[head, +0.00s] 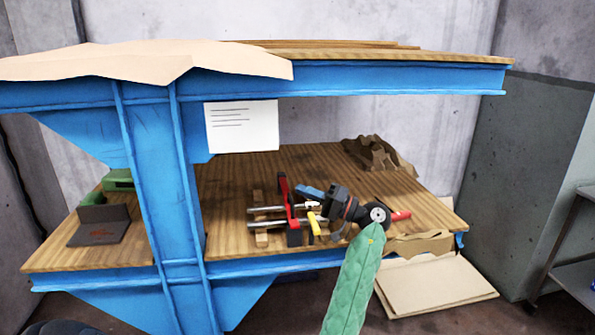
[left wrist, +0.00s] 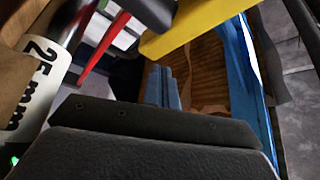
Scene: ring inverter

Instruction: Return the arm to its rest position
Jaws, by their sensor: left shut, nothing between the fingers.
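My left arm, in a green quilted sleeve, rises from the bottom of the head view. Its dark left gripper (head: 312,193) points left over the wooden shelf, close to the fixture. The gripper is shut and empty; its two blue-grey fingers (left wrist: 161,88) lie together in the left wrist view. The fixture has metal rods (head: 270,223), a red upright (head: 288,202) and a yellow bar (head: 314,224). The yellow bar (left wrist: 190,28) and a white part marked "25 mm" (left wrist: 35,85) also show close to the left wrist camera. Whether the gripper touches the fixture is unclear. My right gripper is out of view.
The shelf (head: 235,180) sits under a blue beam (head: 380,87) and beside a blue post (head: 155,190). Crumpled brown material (head: 375,153) lies at the back right. Boards (head: 435,285) rest on the floor. The middle back of the shelf is clear.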

